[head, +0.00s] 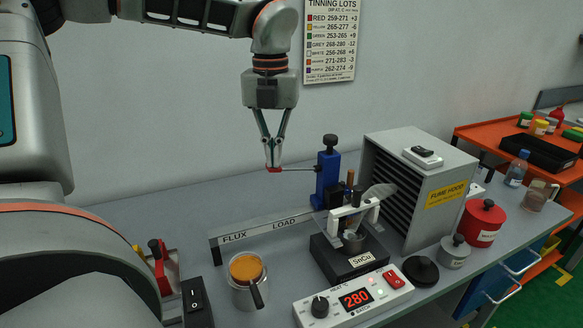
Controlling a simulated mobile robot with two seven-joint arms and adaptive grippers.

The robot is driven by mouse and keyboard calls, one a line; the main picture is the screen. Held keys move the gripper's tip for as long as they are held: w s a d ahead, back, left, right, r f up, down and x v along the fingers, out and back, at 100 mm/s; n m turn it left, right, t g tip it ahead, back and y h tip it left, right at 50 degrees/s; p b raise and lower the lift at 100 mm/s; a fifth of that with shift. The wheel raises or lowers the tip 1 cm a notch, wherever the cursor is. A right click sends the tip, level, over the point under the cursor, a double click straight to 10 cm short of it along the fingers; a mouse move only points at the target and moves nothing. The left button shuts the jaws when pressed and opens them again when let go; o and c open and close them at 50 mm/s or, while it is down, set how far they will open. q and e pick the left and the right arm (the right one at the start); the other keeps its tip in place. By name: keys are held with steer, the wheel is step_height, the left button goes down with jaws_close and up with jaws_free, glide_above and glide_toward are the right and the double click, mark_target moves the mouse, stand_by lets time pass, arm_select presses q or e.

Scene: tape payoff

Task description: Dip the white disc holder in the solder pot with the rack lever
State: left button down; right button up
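My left gripper (273,166) comes down from above with its fingers drawn together at the red tip of the rack lever (298,169). The fingertips appear closed on this tip. The lever runs level to a blue rack post (328,178) with a black knob on top. A white holder (353,211) sits in front of the post, above the solder pot (350,257), which is labelled SnCu. A pale translucent disc (378,191) shows behind the holder. The holder's lower part and the pot's mouth are partly hidden. My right gripper is not in view.
The controller (354,300) reads 280. A FLUX/LOAD rail (267,229) runs left of the pot, with an orange-filled cup (246,268) in front. The fume hood (418,185) stands close on the right, near a red pot (479,222). A tinning chart (330,38) hangs behind.

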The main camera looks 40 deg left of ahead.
mark_target(274, 171)
arm_select(q)
steer(key=shift+f+b, duration=0.4)
steer(key=shift+f, duration=0.3)
steer(key=shift+f+b, duration=0.4)
steer(key=shift+f, duration=0.15)
steer(key=shift+f+b, duration=0.75)
steer(key=shift+f, duration=0.4)
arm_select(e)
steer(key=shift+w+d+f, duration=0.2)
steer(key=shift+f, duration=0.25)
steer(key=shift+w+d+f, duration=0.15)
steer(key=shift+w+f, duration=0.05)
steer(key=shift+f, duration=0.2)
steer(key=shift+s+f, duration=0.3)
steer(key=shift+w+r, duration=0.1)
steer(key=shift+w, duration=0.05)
